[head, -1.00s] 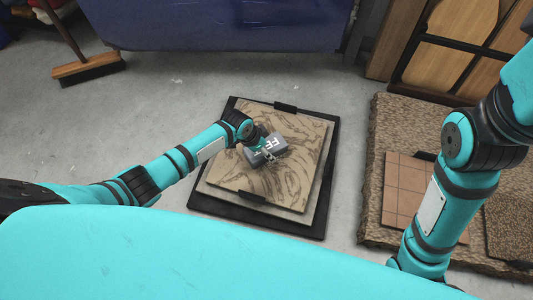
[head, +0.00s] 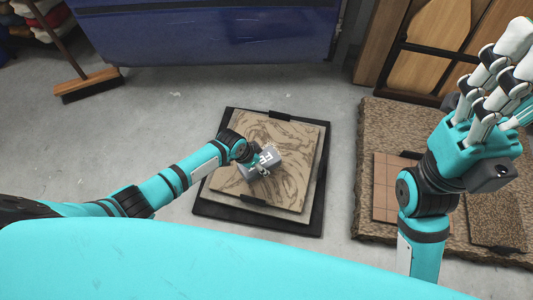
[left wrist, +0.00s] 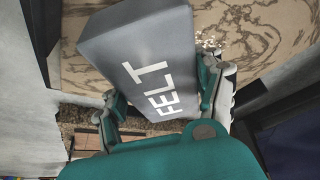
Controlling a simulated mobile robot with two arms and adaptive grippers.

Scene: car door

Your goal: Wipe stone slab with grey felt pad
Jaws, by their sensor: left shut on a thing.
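The stone slab (head: 287,187), beige with brown swirls, lies flat in a black tray (head: 316,215) on the floor. My left gripper (head: 256,157) is shut on the grey felt pad (head: 265,162), a block with white "FELT" lettering. The pad is over the slab's middle; I cannot tell whether its underside touches the stone. In the left wrist view the pad (left wrist: 130,45) sits between the fingers, with the slab (left wrist: 255,30) behind it. Pale specks (left wrist: 210,43) show on the slab beside the pad. My right gripper (head: 500,75) is raised at the right, fingers extended and empty.
A rough brown stone block (head: 364,190) at the right carries a tiled panel (head: 385,185). A blue container (head: 210,35) stands behind, a broom (head: 88,84) at the back left, and wooden panels (head: 430,50) at the back right. Grey floor around the tray is clear.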

